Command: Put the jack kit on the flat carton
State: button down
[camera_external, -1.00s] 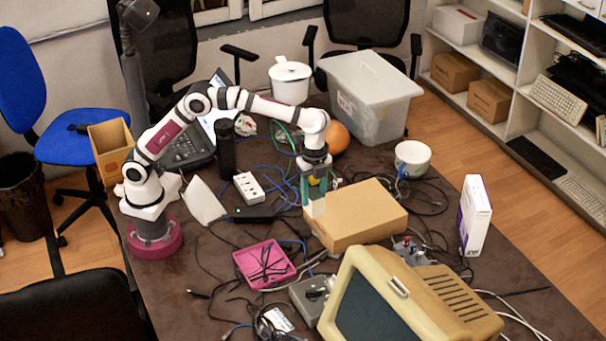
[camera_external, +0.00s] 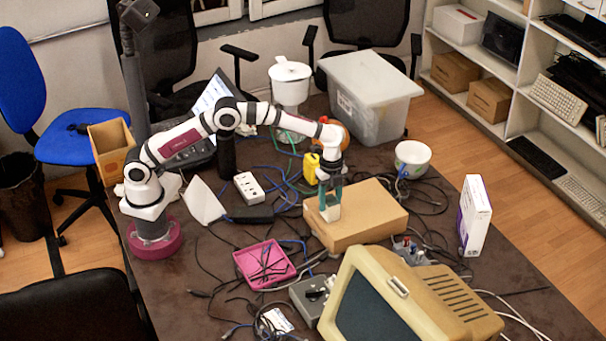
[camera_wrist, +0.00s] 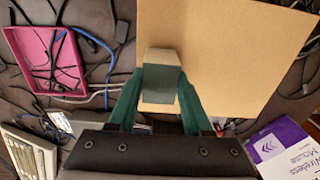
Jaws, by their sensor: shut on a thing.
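My gripper (camera_external: 331,201) has two green fingers and is shut on a small pale block, the jack kit (camera_external: 331,213). In the wrist view the jack kit (camera_wrist: 161,70) sits between the fingertips, with a light top and a grey side facing me. The flat carton (camera_external: 375,220) is a low tan box in the middle of the table. The jack kit is over the carton's left part. In the wrist view the carton (camera_wrist: 225,45) lies behind and beneath it. I cannot tell whether the kit touches the carton's top.
A pink tray (camera_external: 250,258) with cables lies left of the carton. A beige monitor (camera_external: 425,305) stands in front. A white box (camera_external: 475,216) stands upright to the right. A yellow object (camera_external: 311,168) and a clear bin (camera_external: 372,100) are behind. Cables cover much of the table.

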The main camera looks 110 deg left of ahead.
aim_at(330, 200)
jog(key=shift+c, duration=1.7)
grip_release()
notch_tip(330, 200, up, 12)
jog(key=s+d+r+n, duration=0.1)
jog(key=s+d+r, duration=0.5)
jog(key=d, duration=0.1)
jog(key=s+d+f, duration=0.2)
jog(key=s+d, duration=0.1)
jog(key=s, duration=0.7)
jog(key=s+d+f+n+y, duration=0.1)
jog(key=s+d+f, duration=0.1)
jog(key=s, duration=0.8)
jog(key=s+d+f+n, duration=0.1)
jog(key=s+d, duration=0.4)
jog(key=s, duration=0.5)
jog(key=shift+f+y, duration=0.4)
jog(key=shift+f, duration=0.35)
